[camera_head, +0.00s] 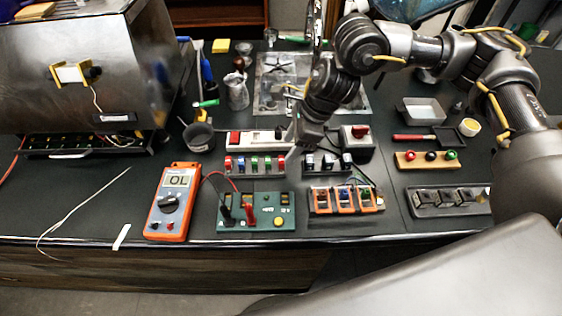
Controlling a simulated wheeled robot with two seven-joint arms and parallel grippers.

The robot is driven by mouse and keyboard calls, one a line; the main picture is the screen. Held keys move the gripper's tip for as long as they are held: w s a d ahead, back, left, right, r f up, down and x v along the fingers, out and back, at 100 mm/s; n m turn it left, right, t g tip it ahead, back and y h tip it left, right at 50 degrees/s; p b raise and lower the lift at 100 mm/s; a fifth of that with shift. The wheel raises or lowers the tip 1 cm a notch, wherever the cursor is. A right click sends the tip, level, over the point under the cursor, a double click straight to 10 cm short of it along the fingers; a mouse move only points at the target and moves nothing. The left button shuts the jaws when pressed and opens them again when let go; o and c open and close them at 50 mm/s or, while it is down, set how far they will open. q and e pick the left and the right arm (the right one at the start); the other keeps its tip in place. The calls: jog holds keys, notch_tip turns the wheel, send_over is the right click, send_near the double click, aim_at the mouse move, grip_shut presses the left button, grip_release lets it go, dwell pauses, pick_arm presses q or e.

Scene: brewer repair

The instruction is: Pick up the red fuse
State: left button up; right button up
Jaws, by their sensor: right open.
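My right gripper (303,138) reaches down from the upper right, just right of and behind this rack. It is open, and no held object shows between its fingers. It covers part of the white strip behind it. My left gripper is not in view.
An orange multimeter (173,202) reading OL and a green test board (257,212) stand in front. A block with orange-framed parts (345,199) is at the centre right. A second rack (328,163) stands next to the gripper. A steel brewer (90,70) fills the upper left.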

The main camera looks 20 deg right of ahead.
aim_at(283, 158)
jog(key=shift+s, duration=0.15)
jog(key=p+x, duration=0.2)
jog(key=x, duration=0.2)
jog(key=shift+s+a+f+p, duration=0.1)
jog(key=shift+a+f+p, duration=0.15)
jog(key=shift+p, duration=0.05)
jog(key=shift+a+f, duration=0.1)
jog(key=shift+f, duration=0.2)
jog(key=shift+c, duration=0.3)
jog(key=c, duration=0.8)
